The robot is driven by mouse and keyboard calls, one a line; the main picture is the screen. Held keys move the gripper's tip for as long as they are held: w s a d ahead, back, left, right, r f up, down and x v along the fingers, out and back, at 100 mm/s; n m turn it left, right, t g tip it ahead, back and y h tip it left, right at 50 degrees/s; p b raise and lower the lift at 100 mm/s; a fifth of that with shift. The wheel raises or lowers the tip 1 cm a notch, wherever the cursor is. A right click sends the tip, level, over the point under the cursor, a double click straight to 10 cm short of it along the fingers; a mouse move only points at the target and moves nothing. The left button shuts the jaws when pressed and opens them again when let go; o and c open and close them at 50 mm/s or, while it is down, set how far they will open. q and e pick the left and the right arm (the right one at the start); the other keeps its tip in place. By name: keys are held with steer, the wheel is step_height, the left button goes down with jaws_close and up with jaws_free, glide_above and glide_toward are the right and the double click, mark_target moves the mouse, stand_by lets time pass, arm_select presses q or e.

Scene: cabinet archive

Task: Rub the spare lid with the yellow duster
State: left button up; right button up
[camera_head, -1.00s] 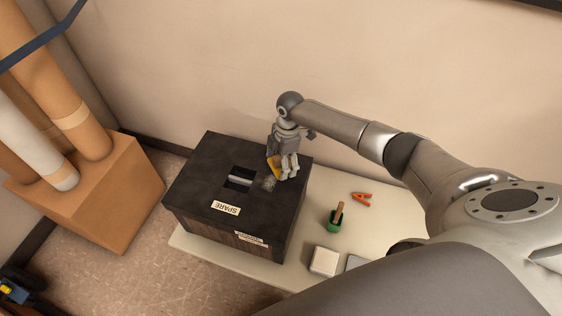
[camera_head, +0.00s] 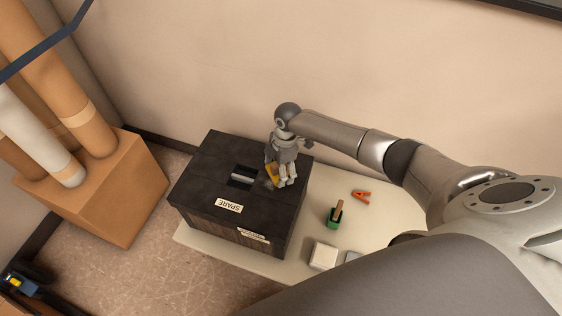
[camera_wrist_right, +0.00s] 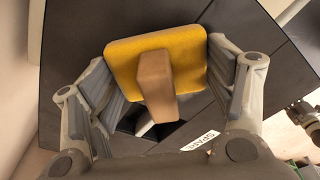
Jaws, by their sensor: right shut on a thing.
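The spare lid (camera_head: 215,160) is the dark top of a box, with a slot and a white SPARE label (camera_head: 229,206). My right gripper (camera_head: 279,180) is over the lid's right part, beside the slot. It is shut on the yellow duster (camera_head: 270,172), a yellow pad with a brown handle. In the right wrist view the duster (camera_wrist_right: 190,48) sits between the fingers above the dark lid (camera_wrist_right: 60,25). Whether the pad touches the lid is hard to tell.
The box stands on a pale table (camera_head: 315,190). A cardboard box (camera_head: 110,205) holding several tubes stands at left. The wall is close behind.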

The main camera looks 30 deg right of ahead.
mark_target(276, 181)
steer(key=shift+s+a+p, duration=0.95)
steer(key=shift+p, duration=0.2)
steer(key=shift+s+a+p, duration=0.25)
steer(key=shift+p, duration=0.1)
steer(key=shift+s+a+f, duration=0.1)
steer(key=shift+s+a, duration=0.05)
steer(key=shift+s+a+r+p, duration=0.25)
steer(key=shift+s+a+p, duration=0.4)
steer(key=shift+p, duration=0.35)
steer(key=shift+s+a+p, duration=0.3)
steer(key=shift+a+p, duration=0.15)
steer(key=shift+a, duration=0.05)
step_height(276, 181, up, 6)
steer(key=p, duration=0.6)
